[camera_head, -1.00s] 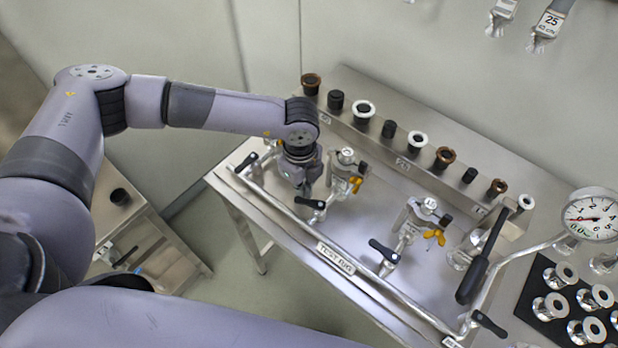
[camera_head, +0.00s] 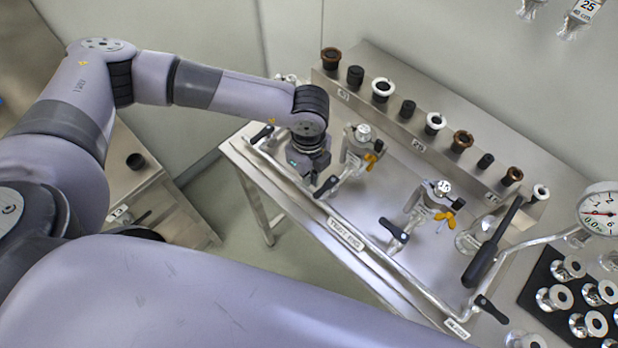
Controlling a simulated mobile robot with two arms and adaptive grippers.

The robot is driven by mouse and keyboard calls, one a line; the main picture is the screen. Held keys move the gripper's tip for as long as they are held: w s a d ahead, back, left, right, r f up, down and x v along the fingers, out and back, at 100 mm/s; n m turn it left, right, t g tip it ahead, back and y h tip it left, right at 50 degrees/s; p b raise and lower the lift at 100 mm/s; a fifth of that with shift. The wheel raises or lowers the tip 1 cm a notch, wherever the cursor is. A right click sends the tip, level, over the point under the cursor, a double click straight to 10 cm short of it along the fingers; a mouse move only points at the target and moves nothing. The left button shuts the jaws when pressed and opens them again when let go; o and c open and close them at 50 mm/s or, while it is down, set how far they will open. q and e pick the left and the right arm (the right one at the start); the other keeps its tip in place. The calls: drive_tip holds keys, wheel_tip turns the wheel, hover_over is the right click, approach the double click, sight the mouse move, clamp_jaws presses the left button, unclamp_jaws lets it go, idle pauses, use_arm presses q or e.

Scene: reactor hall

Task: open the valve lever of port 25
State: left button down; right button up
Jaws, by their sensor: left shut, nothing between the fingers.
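The test rig (camera_head: 345,234) is a steel bench with a row of valves with black levers along its front pipe. I cannot read which valve is port 25. My left gripper (camera_head: 313,177) points down over the rig and is shut and empty. It is right beside the black lever (camera_head: 327,187) of the valve with a round steel top (camera_head: 363,132); I cannot tell whether they touch. This lever slopes up to the right. Another black lever (camera_head: 394,230) belongs to the valve (camera_head: 443,188) to the right and slopes down to the right. My right gripper is out of view.
A raised steel rack (camera_head: 400,128) with brown, black and white-rimmed fittings runs along the back. A long black handle (camera_head: 481,264) and a pressure gauge (camera_head: 600,210) are at the right. A black mat (camera_head: 541,282) holds several steel fittings. A lower cabinet (camera_head: 150,195) is at left.

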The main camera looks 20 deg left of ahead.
use_arm(q)
wheel_tip(320, 180, up, 7)
drive_tip(key=p, duration=0.3)
drive_tip(key=shift+p, duration=0.35)
